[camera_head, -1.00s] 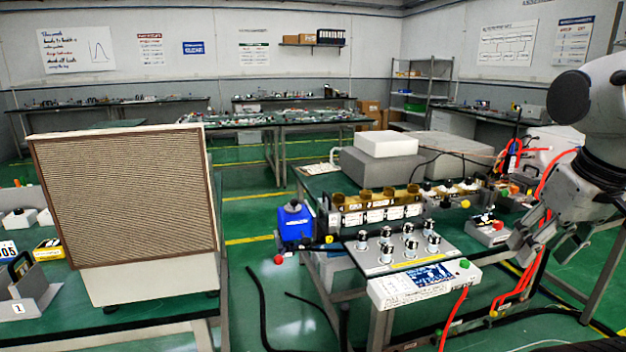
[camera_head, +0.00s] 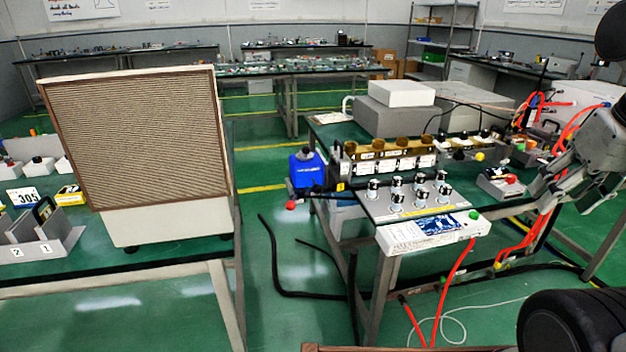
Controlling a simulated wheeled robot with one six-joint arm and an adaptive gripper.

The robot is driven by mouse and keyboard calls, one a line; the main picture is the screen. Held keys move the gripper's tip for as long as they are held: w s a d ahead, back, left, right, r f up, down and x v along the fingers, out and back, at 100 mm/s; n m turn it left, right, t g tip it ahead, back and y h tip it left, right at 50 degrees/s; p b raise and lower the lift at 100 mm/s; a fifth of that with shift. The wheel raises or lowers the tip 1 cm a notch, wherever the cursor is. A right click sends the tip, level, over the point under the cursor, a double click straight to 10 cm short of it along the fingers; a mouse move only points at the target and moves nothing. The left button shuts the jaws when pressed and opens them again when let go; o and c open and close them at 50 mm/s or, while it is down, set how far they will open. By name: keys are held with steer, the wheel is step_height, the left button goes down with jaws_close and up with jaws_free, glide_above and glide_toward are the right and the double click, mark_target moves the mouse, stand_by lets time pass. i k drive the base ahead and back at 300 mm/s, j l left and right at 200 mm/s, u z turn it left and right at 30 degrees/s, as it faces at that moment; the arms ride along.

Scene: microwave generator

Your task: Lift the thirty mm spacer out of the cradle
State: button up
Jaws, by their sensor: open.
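I cannot pick out the thirty mm spacer in this view. A grey holder (camera_head: 62,243) with upright walls, a dark handle and tags marked 1 and 2 stands at the left edge; I cannot tell whether it is the cradle. My gripper (camera_head: 538,202) is at the right, beside the right-hand bench. Its fingers are apart, and I see nothing held between them. It is far from the grey holder.
A large mesh-fronted panel (camera_head: 140,140) stands on the left bench, right of the holder. Black and red hoses hang to the floor.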

mark_target(338, 163)
steer(key=i+l+u, duration=0.7)
steer(key=l, duration=0.25)
steer(key=i+l+u, duration=0.2)
steer(key=l, duration=0.2)
steer(key=k, duration=0.05)
